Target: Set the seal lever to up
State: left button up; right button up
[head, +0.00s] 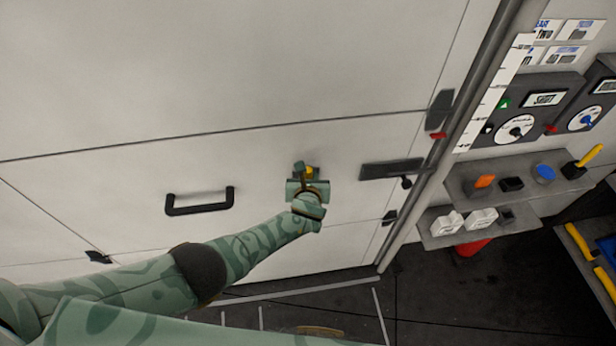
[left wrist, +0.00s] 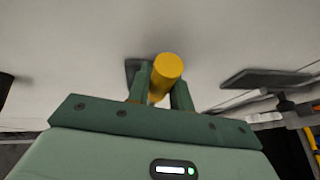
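A yellow handle (head: 310,171), which looks like the seal lever, is on the pale wall panel, mostly hidden behind my left gripper (head: 305,178). In the left wrist view the yellow handle (left wrist: 165,72) is a thick round bar between the two green fingers of my left gripper (left wrist: 162,92). The fingers lie close against it on both sides, and its round end rises above them. A dark mounting plate (left wrist: 133,68) shows partly behind the left finger. The lever's exact setting is hidden. My right gripper is not in view.
A black pull handle (head: 200,202) is left of the lever. A dark latch plate (head: 390,169) is right of it. Further right are a post, a shelf (head: 470,177) with coloured controls, including another yellow-handled lever (head: 590,156), and dial boxes (head: 530,105).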

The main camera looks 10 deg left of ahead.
pick_arm(q)
jog(key=o, duration=0.4)
jog(key=shift+d, duration=0.15)
jog(key=p+v, duration=0.6)
jog(key=v, duration=1)
jog(key=shift+d+r, duration=0.1)
